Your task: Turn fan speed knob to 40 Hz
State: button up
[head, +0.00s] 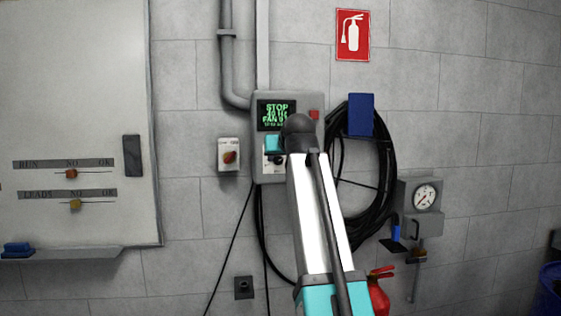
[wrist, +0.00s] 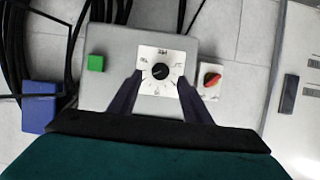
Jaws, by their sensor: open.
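The fan speed knob is a small black round knob (wrist: 160,71) on a white square dial plate (wrist: 150,86) with small markings, in the middle of the wrist view. In the head view the grey control box (head: 262,165) is on the wall, with my arm covering part of it. Its green-lit display (head: 276,115) reads STOP on top, with a line like 40 Hz and a FAN line below, partly hidden. My gripper (wrist: 160,80) is open, its two dark fingers on either side of the knob. I cannot tell whether they touch it.
A red rotary switch (wrist: 212,79) on a white plate sits beside the box. A green button (wrist: 96,63) is on the box face. A blue hanger (head: 361,115) with coiled black hose, a gauge (head: 425,196) and a red extinguisher (head: 379,293) are to the right. A whiteboard (head: 75,110) is left.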

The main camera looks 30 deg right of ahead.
jog(key=b+v, duration=0.1)
jog(key=v, duration=0.8)
jog(key=shift+s+f, duration=0.1)
dwell(0.4)
